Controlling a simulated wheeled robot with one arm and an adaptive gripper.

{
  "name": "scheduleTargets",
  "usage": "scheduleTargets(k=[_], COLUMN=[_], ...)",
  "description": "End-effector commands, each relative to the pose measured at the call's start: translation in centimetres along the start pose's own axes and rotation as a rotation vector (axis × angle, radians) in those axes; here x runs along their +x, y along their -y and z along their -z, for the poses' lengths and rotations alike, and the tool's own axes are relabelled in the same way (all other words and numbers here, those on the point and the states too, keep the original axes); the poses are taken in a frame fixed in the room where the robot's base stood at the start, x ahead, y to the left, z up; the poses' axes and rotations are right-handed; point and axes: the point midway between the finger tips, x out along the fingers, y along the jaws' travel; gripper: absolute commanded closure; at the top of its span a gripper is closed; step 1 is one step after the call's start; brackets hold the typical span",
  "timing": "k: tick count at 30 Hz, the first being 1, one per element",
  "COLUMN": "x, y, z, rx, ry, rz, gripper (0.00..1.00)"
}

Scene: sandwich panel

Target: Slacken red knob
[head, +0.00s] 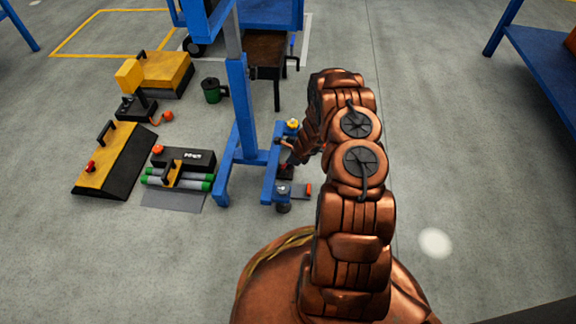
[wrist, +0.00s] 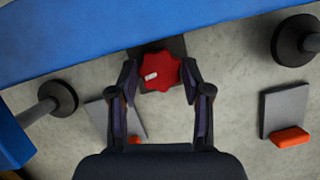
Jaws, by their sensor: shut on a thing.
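The red knob (wrist: 158,72), lobed like a star with a small pale mark on its face, sits in front of a dark plate in the wrist view. It lies beside the edge of a blue beam (wrist: 130,38). My gripper (wrist: 160,78) has one finger on each side of the knob and is shut on it. In the head view my gripper (head: 292,152) reaches down by the low blue frame (head: 268,180). I cannot make out the knob clearly there, as my gripper covers that area.
Round dark feet (wrist: 295,40) stand either side of the knob. A grey plate with an orange end (wrist: 288,138) lies on the floor right. The right floor is clear.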

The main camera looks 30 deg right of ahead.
Motion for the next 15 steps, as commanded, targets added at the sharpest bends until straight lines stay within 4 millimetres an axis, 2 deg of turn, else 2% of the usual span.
scheduleTargets(k=[15], x=[-0.40], y=[0.04], z=[-0.15], rx=[-0.151], ry=[-0.002], rz=[-0.063], gripper=[0.86])
